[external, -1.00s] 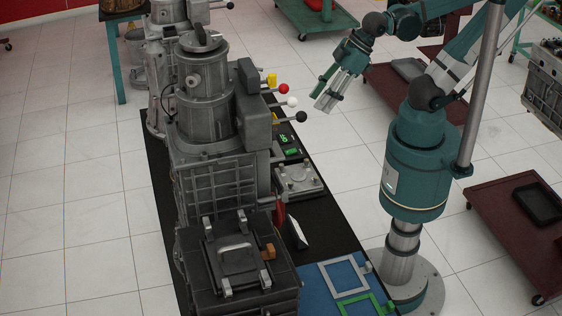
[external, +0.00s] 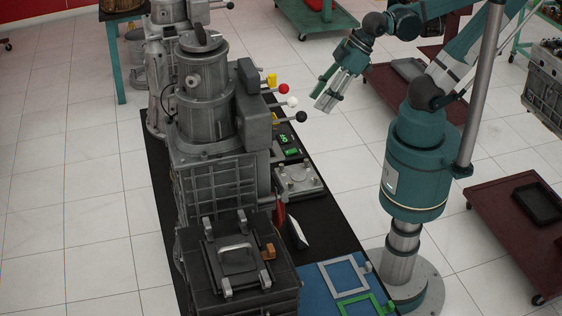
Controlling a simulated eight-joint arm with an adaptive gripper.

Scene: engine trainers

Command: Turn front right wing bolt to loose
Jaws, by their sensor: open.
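A dark hatch cover (external: 222,263) with a grey handle (external: 235,247) lies on top of the near dark box. Grey wing bolts sit around its edges: one at the far left (external: 208,226), one at the far right (external: 242,216), one at the near left (external: 227,287) and one at the near right (external: 265,278). I cannot tell from this view which is the front right one, or how tight any is. My gripper (external: 324,98) is open and empty, pointing down at the upper middle, well away from the hatch.
A grey cylindrical machine (external: 203,95) stands behind the hatch. Levers with red (external: 283,89), white (external: 292,102) and black (external: 301,117) knobs stick out towards my gripper. A metal plate unit (external: 299,181) and blue panel (external: 350,285) lie right of the hatch.

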